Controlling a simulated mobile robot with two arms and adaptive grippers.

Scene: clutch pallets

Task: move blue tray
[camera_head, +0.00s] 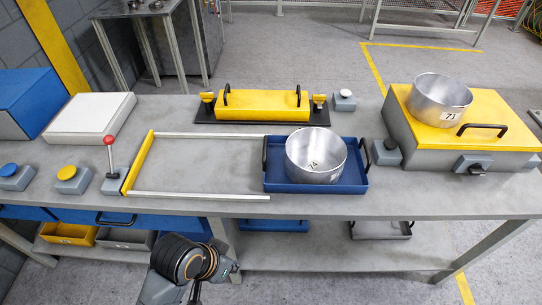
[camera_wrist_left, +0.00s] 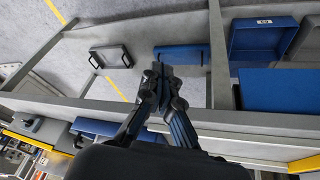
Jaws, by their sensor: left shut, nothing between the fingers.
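The blue tray (camera_head: 356,178) lies on the grey workbench at the right end of two pale rails, with a dark handle at each side. A silver pot (camera_head: 316,155) marked 74 stands in it and hides much of its floor. My left arm shows at the bottom of the head view, in front of the bench and left of the tray. In the left wrist view my left gripper (camera_wrist_left: 160,78) is shut and empty, with the fingertips together, clear of the tray. My right gripper is in neither view.
A yellow box (camera_head: 480,115) with a second pot (camera_head: 439,100) stands right of the tray. A yellow handled block (camera_head: 262,105) lies behind it. A red-knobbed lever (camera_head: 110,155) stands at the left end of the rails. The bench between the rails is clear.

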